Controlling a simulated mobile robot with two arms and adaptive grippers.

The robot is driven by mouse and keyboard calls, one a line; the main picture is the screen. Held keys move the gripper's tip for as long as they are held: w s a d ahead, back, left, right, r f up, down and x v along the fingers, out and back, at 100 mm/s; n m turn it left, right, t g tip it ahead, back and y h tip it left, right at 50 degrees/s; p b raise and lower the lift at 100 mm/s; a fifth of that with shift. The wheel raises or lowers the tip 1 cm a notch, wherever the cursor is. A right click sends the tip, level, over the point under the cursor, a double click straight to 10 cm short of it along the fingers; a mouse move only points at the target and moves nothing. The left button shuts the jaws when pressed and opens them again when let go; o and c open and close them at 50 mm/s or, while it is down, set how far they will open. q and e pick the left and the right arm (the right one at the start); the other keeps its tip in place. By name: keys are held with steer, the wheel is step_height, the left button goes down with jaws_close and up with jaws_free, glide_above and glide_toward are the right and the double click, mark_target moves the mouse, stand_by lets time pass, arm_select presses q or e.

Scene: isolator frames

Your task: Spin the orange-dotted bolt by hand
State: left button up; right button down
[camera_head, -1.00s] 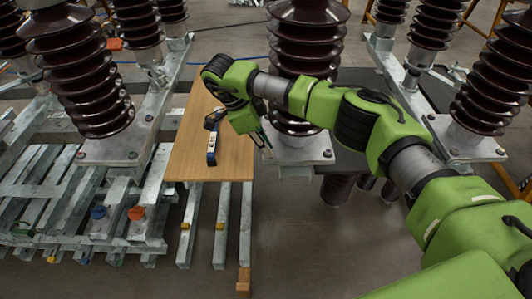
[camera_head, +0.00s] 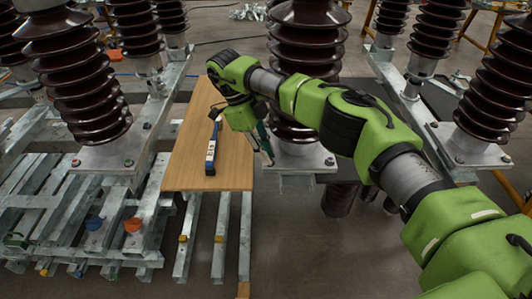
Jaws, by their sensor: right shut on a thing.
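My right gripper (camera_head: 265,150) reaches down at the near left corner of the middle insulator's metal base plate (camera_head: 300,162). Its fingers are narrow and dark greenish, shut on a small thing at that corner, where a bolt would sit. The fingers hide the thing, and I cannot make out an orange dot. Another bolt (camera_head: 329,160) shows at the plate's right corner. My left gripper is out of view.
A wooden board (camera_head: 190,160) lies left of the gripper, with a blue and black tool (camera_head: 211,150) on it. Brown ribbed insulators (camera_head: 85,85) stand on both sides. Galvanized beams with a blue cap (camera_head: 95,223) and an orange cap (camera_head: 133,225) lie at lower left.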

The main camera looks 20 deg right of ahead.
steer(key=c, duration=2)
jaws_free()
steer(key=shift+r, duration=0.1)
steer(key=v, duration=0.7)
steer(key=shift+w+a+r, duration=0.1)
steer(key=shift+r, duration=0.05)
